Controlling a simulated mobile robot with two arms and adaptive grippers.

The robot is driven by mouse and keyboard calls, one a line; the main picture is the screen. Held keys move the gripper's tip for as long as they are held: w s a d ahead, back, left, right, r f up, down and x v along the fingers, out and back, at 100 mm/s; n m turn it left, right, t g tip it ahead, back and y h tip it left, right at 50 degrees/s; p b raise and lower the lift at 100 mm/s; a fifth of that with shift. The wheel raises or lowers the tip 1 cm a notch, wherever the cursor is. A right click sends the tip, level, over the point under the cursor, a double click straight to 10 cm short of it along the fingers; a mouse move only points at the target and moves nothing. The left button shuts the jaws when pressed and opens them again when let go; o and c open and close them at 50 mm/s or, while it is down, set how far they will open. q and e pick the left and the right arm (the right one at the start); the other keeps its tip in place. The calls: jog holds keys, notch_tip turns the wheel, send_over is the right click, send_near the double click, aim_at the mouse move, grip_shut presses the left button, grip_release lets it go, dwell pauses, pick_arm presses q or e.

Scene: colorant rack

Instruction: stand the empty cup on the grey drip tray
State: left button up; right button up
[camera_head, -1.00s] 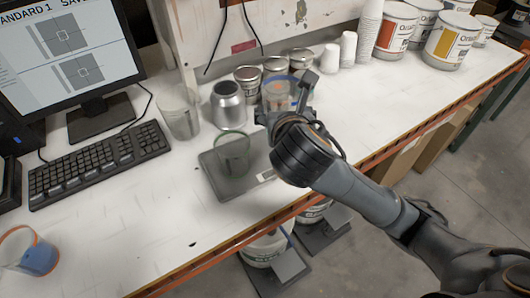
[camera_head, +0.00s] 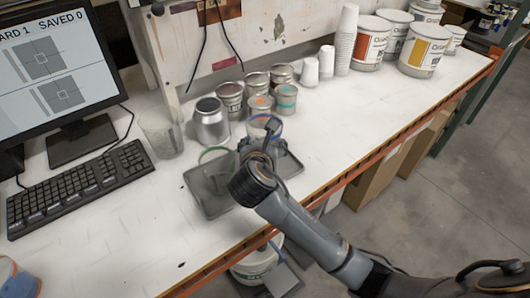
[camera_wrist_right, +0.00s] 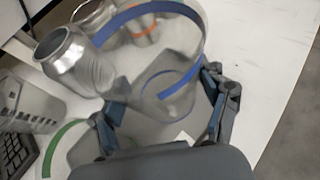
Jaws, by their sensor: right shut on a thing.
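My right gripper (camera_head: 258,143) is shut on a clear, see-through cup with a blue rim (camera_wrist_right: 150,75). In the wrist view its fingers (camera_wrist_right: 162,112) sit on both sides of the cup. In the head view the cup (camera_head: 264,122) shows just beyond the gripper, near the back right part of the grey drip tray (camera_head: 208,203). I cannot tell whether its base touches the tray. A clear cup with a green rim (camera_head: 212,166) stands on the tray's left part. My arm hides the tray's middle. My left gripper is not in view.
A silver can (camera_head: 211,122) and a clear jug (camera_head: 162,136) stand behind the tray. Several small tins (camera_head: 230,98) are close behind the held cup. A keyboard (camera_head: 80,187) lies at left. The table's front edge (camera_head: 335,180) is near the arm.

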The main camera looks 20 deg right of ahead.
jog(key=shift+w+d+f, duration=0.25)
jog(key=shift+w+f, duration=0.2)
jog(key=shift+f, duration=0.1)
jog(key=shift+w+d+f, duration=0.2)
jog(key=shift+w+f, duration=0.2)
jog(key=shift+f, duration=0.15)
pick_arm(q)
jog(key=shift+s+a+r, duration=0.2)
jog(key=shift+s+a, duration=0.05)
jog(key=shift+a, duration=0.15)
pick_arm(e)
jog(key=shift+w+d+f, duration=0.1)
jog(key=shift+w+f, duration=0.05)
jog(key=shift+f, duration=0.8)
jog(key=shift+w+f, duration=0.1)
jog(key=shift+f, duration=0.8)
jog(key=shift+f, duration=0.1)
jog(key=o, duration=0.9)
